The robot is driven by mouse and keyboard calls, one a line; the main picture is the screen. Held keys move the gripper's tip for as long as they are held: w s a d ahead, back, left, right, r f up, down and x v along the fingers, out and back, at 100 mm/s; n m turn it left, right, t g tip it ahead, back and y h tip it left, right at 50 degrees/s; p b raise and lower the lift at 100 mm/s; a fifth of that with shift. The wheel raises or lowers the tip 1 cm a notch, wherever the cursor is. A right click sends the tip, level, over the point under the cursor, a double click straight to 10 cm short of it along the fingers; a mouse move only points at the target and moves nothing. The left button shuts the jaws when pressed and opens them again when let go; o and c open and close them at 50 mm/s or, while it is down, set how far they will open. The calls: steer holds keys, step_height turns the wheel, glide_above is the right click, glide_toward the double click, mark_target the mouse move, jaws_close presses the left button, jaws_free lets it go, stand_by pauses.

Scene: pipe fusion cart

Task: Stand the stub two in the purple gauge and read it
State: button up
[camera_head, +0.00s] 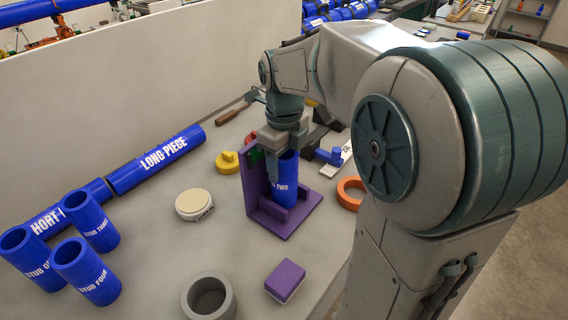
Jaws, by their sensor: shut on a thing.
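Stub two (283,181) is a blue pipe piece with white lettering, upright in the middle of the table. The purple gauge (255,180) has a tall back plate and a flat base, and stub two is at it, in front of the plate and above or on the base. I cannot tell whether its bottom end touches the base. My gripper (285,158) points down from above and is shut on the upper part of stub two. A small green patch (257,154) shows near the top of the gauge's back plate, partly hidden by my gripper.
Stub one (27,251), stub three (91,221) and stub four (86,272) stand at left. The long piece (157,158) lies behind. A cream disc (194,204), grey ring (208,297), purple block (285,280), orange ring (351,193) and yellow piece (228,162) surround the gauge.

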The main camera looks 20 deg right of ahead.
steer(key=shift+f, duration=0.55)
steer(key=o, duration=1.1)
step_height(320, 180, up, 12)
steer(key=shift+r+p, duration=0.15)
steer(key=shift+p, duration=0.25)
